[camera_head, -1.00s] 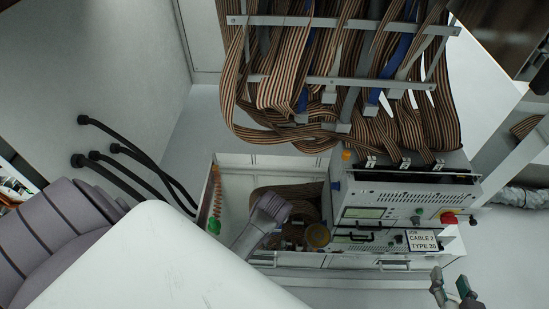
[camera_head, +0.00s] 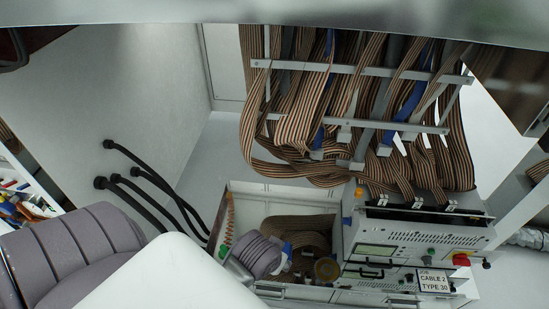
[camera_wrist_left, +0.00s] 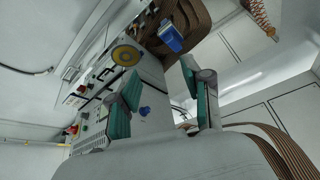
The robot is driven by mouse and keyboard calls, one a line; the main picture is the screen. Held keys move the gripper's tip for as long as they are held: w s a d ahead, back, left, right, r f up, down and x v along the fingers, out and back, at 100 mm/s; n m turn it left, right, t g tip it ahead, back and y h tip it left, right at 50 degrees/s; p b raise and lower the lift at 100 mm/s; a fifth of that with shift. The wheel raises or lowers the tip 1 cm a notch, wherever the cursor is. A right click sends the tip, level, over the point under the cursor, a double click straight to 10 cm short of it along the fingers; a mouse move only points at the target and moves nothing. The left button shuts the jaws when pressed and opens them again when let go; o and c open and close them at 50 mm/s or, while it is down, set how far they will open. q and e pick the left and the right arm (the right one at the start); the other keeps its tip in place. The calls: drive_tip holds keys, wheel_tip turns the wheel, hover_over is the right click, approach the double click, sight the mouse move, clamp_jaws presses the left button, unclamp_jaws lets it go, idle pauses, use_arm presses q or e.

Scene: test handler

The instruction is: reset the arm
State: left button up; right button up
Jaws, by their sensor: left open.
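My left gripper (camera_wrist_left: 160,72) shows in the left wrist view with its two teal-padded fingers spread apart and nothing between them. It is in front of the test handler, whose front panel runs down the left of that view. In the head view, parts of my arm come in from the lower left, and a grey joint overlaps the open tray (camera_head: 229,238). My right gripper is in neither view.
The handler (camera_head: 415,240) has a red button (camera_head: 460,259) and a "CABLE 2 TYPE 30" label (camera_head: 434,282). Striped ribbon cables (camera_head: 300,120) hang above it. A blue connector (camera_wrist_left: 171,38) and yellow ring (camera_wrist_left: 127,55) lie beyond the fingers. Black hoses (camera_head: 150,195) stick out at left.

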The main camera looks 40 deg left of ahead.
use_arm(q)
drive_tip(key=s+d+r+m+h, duration=0.1)
drive_tip(key=s+d+r+m, duration=0.2)
drive_tip(key=s+r, duration=0.2)
drive_tip(key=shift+s+r+h, duration=0.2)
drive_tip(key=shift+r+h, duration=0.1)
drive_tip(key=shift+r, duration=0.2)
drive_tip(key=shift+w+d, duration=0.1)
